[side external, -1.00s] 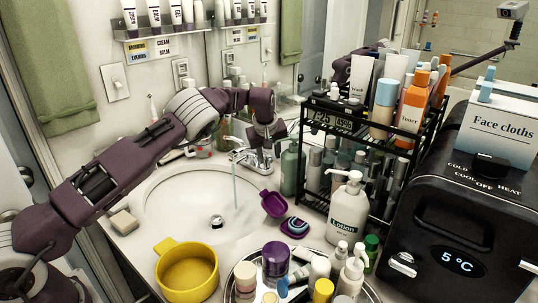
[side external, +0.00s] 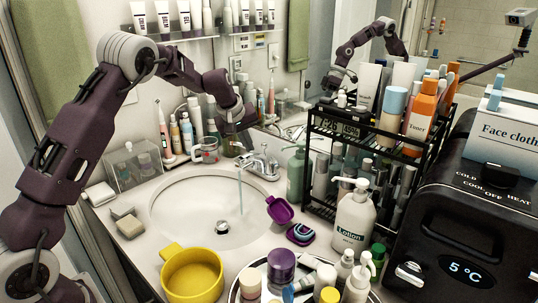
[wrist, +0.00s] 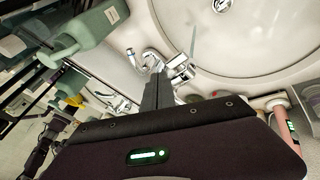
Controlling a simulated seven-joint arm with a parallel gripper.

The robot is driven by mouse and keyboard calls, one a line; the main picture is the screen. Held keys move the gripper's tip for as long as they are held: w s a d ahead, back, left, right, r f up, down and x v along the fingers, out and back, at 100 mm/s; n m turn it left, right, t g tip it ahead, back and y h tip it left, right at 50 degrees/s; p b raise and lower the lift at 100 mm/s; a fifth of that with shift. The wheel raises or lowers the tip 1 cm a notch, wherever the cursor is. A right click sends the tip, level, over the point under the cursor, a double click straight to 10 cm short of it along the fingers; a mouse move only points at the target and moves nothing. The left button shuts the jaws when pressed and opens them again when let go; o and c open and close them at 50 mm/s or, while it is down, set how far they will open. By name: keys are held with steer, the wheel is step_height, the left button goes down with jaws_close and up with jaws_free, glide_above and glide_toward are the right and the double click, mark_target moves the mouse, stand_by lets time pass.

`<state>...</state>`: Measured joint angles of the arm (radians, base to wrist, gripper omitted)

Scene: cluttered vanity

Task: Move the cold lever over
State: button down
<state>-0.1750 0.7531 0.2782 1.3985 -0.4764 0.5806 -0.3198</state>
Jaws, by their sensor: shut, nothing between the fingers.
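The chrome faucet (side external: 262,165) stands at the back rim of the white sink (side external: 165,228), with a thin stream of water (side external: 240,190) falling from its spout. The faucet also shows in the wrist view (wrist: 176,68), partly behind my fingers. I cannot tell which of its small levers is the cold one. My gripper (side external: 241,140) is above and behind the faucet, a little to its left in the side view. In the wrist view my gripper (wrist: 158,78) is shut and empty, its fingertips overlapping the faucet; contact cannot be told.
A green pump bottle (side external: 296,170) and a black rack (side external: 322,205) of bottles stand right of the faucet. A clear cup (side external: 205,150) and several tubes stand left of it. The basin is clear.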

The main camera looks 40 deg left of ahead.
mark_target(274, 162)
steer(key=w+d+f+m+t, duration=0.1)
steer(key=w+d+f, duration=0.1)
steer(key=w+f, duration=0.3)
steer(key=shift+w+d+f+h, duration=0.2)
steer(key=shift+f+h, duration=0.1)
steer(key=shift+f, duration=0.4)
steer(key=shift+w+d, duration=0.5)
steer(key=shift+d, duration=0.25)
